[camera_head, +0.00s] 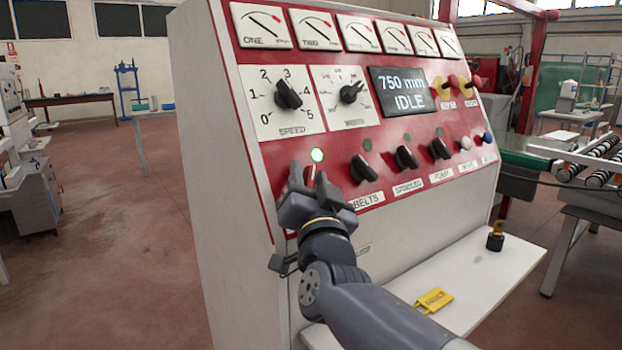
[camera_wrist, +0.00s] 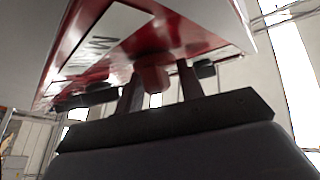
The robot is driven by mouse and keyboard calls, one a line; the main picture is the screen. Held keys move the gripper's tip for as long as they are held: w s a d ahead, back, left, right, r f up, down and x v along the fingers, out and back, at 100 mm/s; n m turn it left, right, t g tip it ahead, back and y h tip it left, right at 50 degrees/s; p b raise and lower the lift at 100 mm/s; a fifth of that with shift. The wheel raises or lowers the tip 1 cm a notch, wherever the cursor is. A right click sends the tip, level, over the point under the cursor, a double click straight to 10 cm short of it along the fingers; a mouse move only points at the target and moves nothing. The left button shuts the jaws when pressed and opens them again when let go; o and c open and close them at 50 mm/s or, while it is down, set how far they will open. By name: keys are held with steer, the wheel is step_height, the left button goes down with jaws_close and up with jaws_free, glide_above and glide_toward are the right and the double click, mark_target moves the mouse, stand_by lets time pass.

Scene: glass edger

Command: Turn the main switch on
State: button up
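The main switch shows in the wrist view as a red knob (camera_wrist: 152,78) on the red panel, beside a white label (camera_wrist: 98,48) that starts with "M". My gripper (camera_wrist: 160,88) has one finger on each side of this knob. A gap shows between the knob and the right finger; the left finger is close to it, and I cannot tell whether it touches. In the head view my gripper (camera_head: 306,176) is at the panel's lower left and hides most of the switch. A green lamp (camera_head: 317,155) is lit just above it.
The display (camera_head: 403,91) reads "750 mm IDLE". The black BELTS knob (camera_head: 362,168) is close to the right of my gripper, with more knobs beyond.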

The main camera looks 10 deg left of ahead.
steer(key=shift+r, duration=0.1)
steer(key=b+v, duration=0.1)
steer(key=v, duration=1)
steer(key=shift+b, duration=0.3)
steer(key=shift+w, duration=0.2)
steer(key=p+x, duration=0.1)
steer(key=x, duration=0.9)
steer(key=shift+w+a+r+p, duration=0.15)
steer(key=shift+w+r+p, duration=0.05)
steer(key=shift+w+p, duration=0.15)
steer(key=shift+s, duration=0.1)
